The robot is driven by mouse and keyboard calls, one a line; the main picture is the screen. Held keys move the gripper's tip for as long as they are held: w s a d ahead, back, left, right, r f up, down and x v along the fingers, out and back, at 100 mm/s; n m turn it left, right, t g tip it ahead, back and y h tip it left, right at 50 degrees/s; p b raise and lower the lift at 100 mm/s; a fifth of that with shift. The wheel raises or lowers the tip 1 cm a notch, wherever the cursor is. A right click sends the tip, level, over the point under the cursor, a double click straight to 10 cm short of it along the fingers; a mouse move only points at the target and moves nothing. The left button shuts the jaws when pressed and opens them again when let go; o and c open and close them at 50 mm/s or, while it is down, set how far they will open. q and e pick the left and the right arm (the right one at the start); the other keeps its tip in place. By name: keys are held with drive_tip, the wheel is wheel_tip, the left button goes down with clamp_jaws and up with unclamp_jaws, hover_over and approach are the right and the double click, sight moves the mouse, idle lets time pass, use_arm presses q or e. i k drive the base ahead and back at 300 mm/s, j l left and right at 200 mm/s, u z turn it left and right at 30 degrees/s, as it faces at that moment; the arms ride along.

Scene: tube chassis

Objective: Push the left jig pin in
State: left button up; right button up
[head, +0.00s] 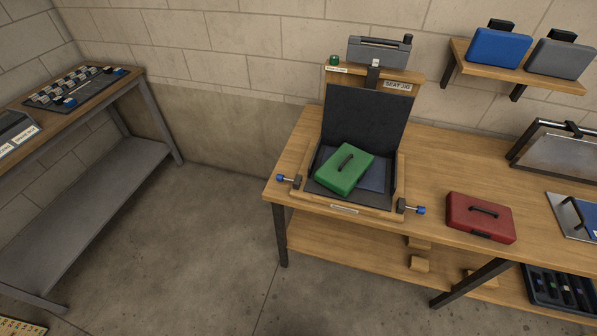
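The seat jig (398,187) is a wooden frame with a dark open back panel (362,121) on the workbench. The left jig pin (283,178) has a blue knob and sticks out from a dark block at the jig's left side, with a bare shaft showing between knob and block. A green case (340,178) with a black handle lies askew in the jig, over a blue piece (375,175). Neither gripper is in view.
A red case (465,226) lies on the bench right of the jig. A blue case (498,48) is on the wall shelf. The floor (200,240) left of the bench is clear.

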sight(280, 177)
drive_tip(key=i+j+z, duration=0.1)
drive_tip(key=j+z, duration=0.3)
drive_tip(key=i+j+z, duration=0.1)
drive_tip(key=j+z, duration=0.65)
drive_tip(key=j, duration=0.15)
drive_tip(key=k+j, duration=0.1)
drive_tip(key=j, duration=0.8)
drive_tip(key=k, duration=0.55)
